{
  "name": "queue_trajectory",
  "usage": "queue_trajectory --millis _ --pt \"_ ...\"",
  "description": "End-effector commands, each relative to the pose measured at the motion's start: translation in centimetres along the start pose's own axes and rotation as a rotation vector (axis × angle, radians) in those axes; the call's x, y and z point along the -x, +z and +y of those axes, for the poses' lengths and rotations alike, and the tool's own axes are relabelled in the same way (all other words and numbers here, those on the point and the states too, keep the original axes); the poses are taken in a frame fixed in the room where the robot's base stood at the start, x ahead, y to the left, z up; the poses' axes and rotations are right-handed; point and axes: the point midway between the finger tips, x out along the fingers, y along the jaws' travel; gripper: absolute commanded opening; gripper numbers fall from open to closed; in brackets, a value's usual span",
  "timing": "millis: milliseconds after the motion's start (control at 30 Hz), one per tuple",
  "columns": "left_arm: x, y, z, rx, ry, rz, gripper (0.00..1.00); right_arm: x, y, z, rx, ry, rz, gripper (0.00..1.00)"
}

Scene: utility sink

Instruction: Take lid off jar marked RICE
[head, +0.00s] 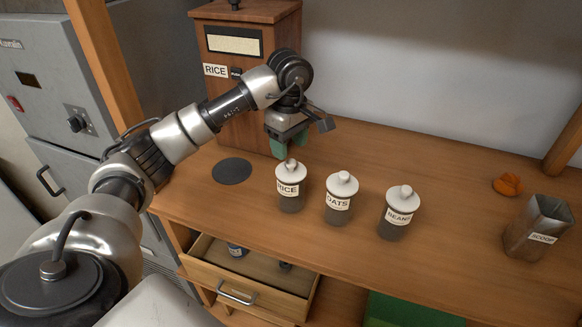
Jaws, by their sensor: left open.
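The jar marked RICE (290,190) stands upright at the left end of a row of three jars on the wooden counter. Its white lid (290,170) with a round knob sits on top. My left gripper (290,147) is open, with green fingers pointing down, behind and above the RICE jar. It appears apart from the lid, and nothing shows between its fingers. My right gripper does not show.
Jars marked OATS (340,199) and BEANS (396,214) stand to the right. A wooden RICE dispenser (240,110) is behind my arm. A dark disc (232,171) lies left of the jars. An orange object (507,185) and SCOOP container (537,230) are far right. A drawer (240,291) is open below.

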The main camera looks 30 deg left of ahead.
Motion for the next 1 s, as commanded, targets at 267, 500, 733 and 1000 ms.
queue_trajectory --millis 267,500,733,1000 --pt "-3.0 0.4 0.1 0.001 -0.004 -0.003 0.56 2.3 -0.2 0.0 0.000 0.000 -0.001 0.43" --pt "-5.4 0.3 0.2 0.000 0.002 -0.001 0.56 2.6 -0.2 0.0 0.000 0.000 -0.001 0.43" --pt "-5.5 0.3 0.2 0.000 0.003 -0.001 0.51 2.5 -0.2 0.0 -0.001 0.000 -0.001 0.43" --pt "-5.4 0.3 0.2 0.000 0.003 -0.001 0.10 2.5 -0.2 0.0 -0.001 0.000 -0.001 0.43"
